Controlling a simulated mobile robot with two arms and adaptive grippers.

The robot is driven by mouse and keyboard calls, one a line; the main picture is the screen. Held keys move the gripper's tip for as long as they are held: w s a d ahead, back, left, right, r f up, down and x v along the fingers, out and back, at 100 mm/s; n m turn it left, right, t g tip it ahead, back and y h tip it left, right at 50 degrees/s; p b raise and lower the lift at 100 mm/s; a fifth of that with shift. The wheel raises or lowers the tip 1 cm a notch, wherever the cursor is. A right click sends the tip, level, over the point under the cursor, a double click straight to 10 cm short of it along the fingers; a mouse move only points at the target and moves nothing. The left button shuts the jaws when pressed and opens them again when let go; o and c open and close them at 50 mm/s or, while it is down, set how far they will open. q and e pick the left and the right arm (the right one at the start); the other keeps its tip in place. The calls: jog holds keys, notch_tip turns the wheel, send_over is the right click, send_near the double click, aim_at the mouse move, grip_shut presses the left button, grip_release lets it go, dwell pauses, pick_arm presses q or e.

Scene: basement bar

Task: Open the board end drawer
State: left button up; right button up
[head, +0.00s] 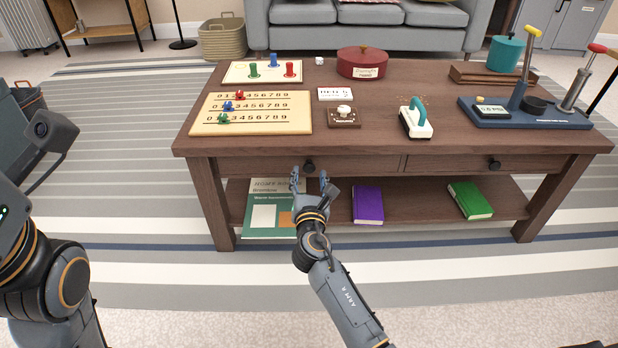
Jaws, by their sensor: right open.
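A dark brown wooden table (440,142) has two front drawers, both flush with its front. The left drawer (360,164), under the end with the number board (250,101), has a dark round knob (309,166). The right drawer (450,164) has a similar knob (494,164). My right gripper (309,177) is open in front of the left drawer, its fingers pointing at the drawer front. The left knob shows between the two fingertips; I cannot tell whether they touch it. My left arm is at the left edge, with no gripper fingers visible.
The tabletop holds a peg board (263,72), a red round tin (362,63), a teal-handled stamp block (415,118) and a blue lever device (525,113). The lower shelf holds a purple book (367,204) and a green book (470,200). Striped rug in front is clear.

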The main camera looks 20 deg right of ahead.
jog(key=shift+b+x, duration=0.3)
jog(key=shift+x, duration=0.9)
grip_shut()
